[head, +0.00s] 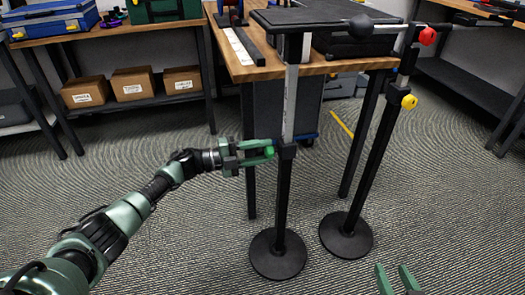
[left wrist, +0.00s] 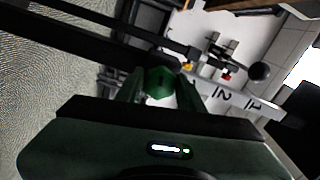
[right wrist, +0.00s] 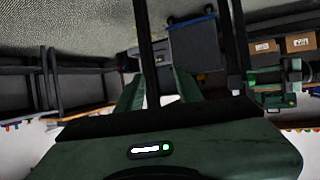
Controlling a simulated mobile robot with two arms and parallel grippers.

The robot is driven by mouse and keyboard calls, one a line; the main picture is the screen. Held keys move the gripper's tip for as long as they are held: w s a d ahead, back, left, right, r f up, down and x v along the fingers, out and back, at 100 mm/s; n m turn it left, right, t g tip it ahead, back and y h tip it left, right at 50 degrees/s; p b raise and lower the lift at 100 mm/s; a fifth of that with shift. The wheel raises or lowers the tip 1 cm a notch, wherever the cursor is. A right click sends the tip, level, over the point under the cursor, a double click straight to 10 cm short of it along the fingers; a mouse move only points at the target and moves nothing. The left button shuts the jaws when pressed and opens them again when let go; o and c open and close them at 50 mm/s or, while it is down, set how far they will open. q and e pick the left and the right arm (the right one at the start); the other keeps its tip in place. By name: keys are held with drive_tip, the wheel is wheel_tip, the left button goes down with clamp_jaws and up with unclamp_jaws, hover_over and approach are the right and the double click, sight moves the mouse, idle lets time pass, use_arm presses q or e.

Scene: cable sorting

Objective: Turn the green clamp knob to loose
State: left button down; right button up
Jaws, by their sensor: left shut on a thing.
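The green clamp knob (head: 269,151) sits on the left side of a black stand (head: 283,195) with a numbered white post. My left gripper (head: 259,152) reaches it from the left, its fingers on both sides of the knob. In the left wrist view the green knob (left wrist: 159,83) is between the fingertips, and the left gripper (left wrist: 162,88) is shut on it. My right gripper (head: 398,279) is at the lower right of the head view, clear of the stands. In the right wrist view the right gripper's (right wrist: 157,88) fingers are apart with nothing between them.
A second black stand (head: 372,150) to the right carries a yellow knob (head: 409,102) and a red knob (head: 428,36). A wooden table (head: 262,68) stands behind the first stand. Cardboard boxes (head: 132,83) sit on a shelf at the back left. Open floor lies around the stand bases.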

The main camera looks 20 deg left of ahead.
use_arm(q)
drive_tip(key=c, duration=0.9)
unclamp_jaws()
drive_tip(key=shift+a, duration=0.15)
drive_tip(key=v, duration=0.7)
drive_tip(key=shift+s+a+p, duration=0.25)
drive_tip(key=shift+p, duration=0.2)
use_arm(e)
drive_tip(key=s+f+g, duration=0.1)
drive_tip(key=s+d+f+g+h, duration=0.1)
drive_tip(key=s+f, duration=0.1)
drive_tip(key=shift+d+f+g, duration=0.15)
drive_tip(key=shift+f+g, duration=0.15)
use_arm(q)
drive_tip(key=shift+f, duration=0.1)
